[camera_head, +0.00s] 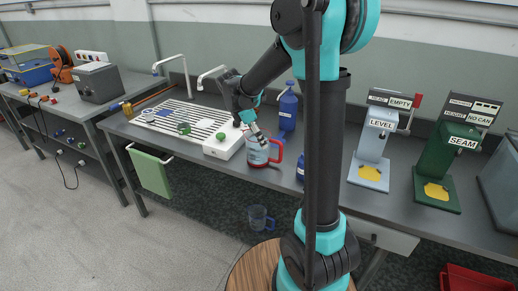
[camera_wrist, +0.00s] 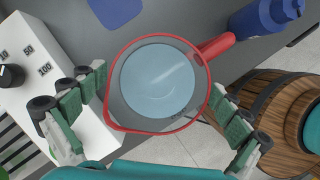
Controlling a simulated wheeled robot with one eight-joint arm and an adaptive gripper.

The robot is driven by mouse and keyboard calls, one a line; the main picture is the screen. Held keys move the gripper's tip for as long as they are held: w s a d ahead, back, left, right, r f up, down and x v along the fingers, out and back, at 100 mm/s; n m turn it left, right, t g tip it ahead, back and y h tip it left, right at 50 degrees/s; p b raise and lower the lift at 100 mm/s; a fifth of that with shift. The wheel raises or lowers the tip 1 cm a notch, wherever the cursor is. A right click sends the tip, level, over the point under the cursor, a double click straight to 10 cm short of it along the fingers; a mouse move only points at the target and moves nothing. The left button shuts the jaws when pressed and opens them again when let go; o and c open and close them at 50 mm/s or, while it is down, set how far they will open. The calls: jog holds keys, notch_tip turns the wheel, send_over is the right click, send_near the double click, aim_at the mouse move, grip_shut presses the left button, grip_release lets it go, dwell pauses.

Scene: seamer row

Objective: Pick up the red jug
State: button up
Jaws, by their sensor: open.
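The red jug (camera_head: 257,157) stands upright near the front edge of the grey bench. In the wrist view I look down into the jug (camera_wrist: 158,82); it has a red rim, a red handle pointing to the upper right, and a pale blue-grey inside. My gripper (camera_wrist: 158,92) is open, with one green-padded finger at the left of the jug and the other at its right. Gaps show between the pads and the rim, so it is not gripped. In the head view my gripper (camera_head: 257,137) is at the jug, and its fingers are partly hidden.
A white box with a dial (camera_head: 224,142) stands close left of the jug. Blue bottles (camera_head: 288,108) stand to its right and behind. A blue jug (camera_head: 260,217) is on the floor. A wooden barrel (camera_wrist: 285,118) shows below the bench edge.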

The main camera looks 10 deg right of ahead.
jog(key=shift+d+f, duration=0.1)
jog(key=shift+f, duration=0.15)
jog(key=c, duration=1.6)
jog(key=shift+c, duration=0.6)
jog(key=shift+r, duration=0.15)
